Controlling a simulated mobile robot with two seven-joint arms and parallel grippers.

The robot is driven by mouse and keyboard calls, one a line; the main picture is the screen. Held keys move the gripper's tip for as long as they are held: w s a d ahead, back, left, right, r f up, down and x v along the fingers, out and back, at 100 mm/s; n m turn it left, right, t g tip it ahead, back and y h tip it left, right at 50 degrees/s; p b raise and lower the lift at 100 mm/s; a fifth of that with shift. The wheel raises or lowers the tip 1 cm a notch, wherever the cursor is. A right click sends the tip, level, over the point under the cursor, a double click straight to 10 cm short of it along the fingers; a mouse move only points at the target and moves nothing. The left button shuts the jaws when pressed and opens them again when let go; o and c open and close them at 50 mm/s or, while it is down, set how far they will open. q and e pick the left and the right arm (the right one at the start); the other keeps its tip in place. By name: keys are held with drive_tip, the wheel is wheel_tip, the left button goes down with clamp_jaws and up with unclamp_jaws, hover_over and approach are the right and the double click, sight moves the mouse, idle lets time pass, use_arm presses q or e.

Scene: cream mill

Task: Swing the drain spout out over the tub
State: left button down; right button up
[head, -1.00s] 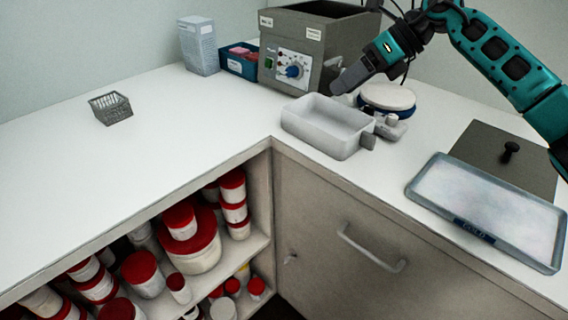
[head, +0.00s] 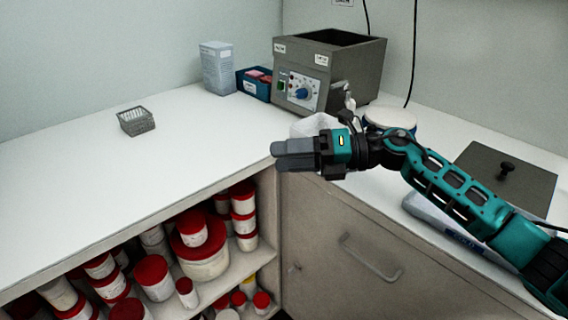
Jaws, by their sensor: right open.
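The grey mill (head: 355,75) stands at the back of the counter, with a control panel and a blue knob on its front. A small metallic piece (head: 348,98) at its lower right front looks like the drain spout; its exact direction is hard to tell. The pale tub (head: 308,125) sits on the counter in front of the mill, mostly hidden behind my right gripper. My right gripper (head: 277,155) is open and empty, pointing left in front of the tub, apart from the spout. My left gripper is out of view.
A round white-topped container (head: 390,117) stands right of the mill. A dark plate with a knob (head: 535,185) and a tray (head: 418,210), partly behind my arm, lie at the right. A wire basket (head: 136,121) stands left. Jars (head: 205,262) fill the shelf below.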

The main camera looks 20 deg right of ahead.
drive_tip(key=shift+s+a+f+m+t+y, duration=0.2)
drive_tip(key=shift+a+m+t+y, duration=0.15)
drive_tip(key=shift+m, duration=0.25)
drive_tip(key=shift+s+a+f+m+t+y, duration=0.1)
drive_tip(key=shift+s+a+m+t+y, duration=0.2)
drive_tip(key=shift+m, duration=0.3)
drive_tip(key=shift+w, duration=0.1)
